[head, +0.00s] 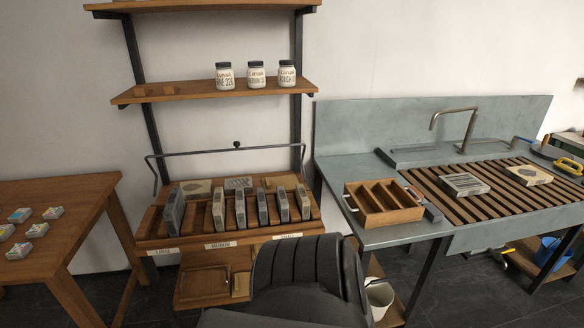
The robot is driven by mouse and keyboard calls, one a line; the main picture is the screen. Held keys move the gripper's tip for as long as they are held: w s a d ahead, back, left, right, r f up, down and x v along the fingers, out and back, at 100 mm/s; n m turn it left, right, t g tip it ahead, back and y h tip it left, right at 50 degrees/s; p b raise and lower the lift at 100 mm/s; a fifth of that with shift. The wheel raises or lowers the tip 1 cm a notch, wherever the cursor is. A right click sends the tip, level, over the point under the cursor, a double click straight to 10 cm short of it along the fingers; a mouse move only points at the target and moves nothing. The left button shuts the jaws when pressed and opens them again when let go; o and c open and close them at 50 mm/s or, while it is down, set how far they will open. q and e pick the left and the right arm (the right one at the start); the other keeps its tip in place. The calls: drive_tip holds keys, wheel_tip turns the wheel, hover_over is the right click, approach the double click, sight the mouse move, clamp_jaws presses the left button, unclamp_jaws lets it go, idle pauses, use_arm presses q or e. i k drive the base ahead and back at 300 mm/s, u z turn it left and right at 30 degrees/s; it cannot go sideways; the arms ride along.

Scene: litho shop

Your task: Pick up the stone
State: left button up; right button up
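Several grey stone slabs, such as this one (173,210) at the left end, stand upright in the slots of a wooden rack (160,243) in the middle. Others stand in the middle part (219,209) and at the right (302,201). One grey stone block (464,184) lies flat on the slatted sink top at the right. A paler block (528,176) lies to its right. Which of these the task means, I cannot tell. Neither of my grippers is in view.
A wooden divided box (384,217) stands on the sink's left counter, and a tap (455,125) rises behind the slats. Three jars (256,75) stand on a wall shelf (215,93). A wooden table (75,195) at the left carries small boxes. A blue bucket (549,249) stands below the sink.

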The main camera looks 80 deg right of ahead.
sight(262, 206)
drive_tip(key=z, duration=0.95)
drive_tip(key=i, duration=0.85)
drive_tip(key=z, duration=0.8)
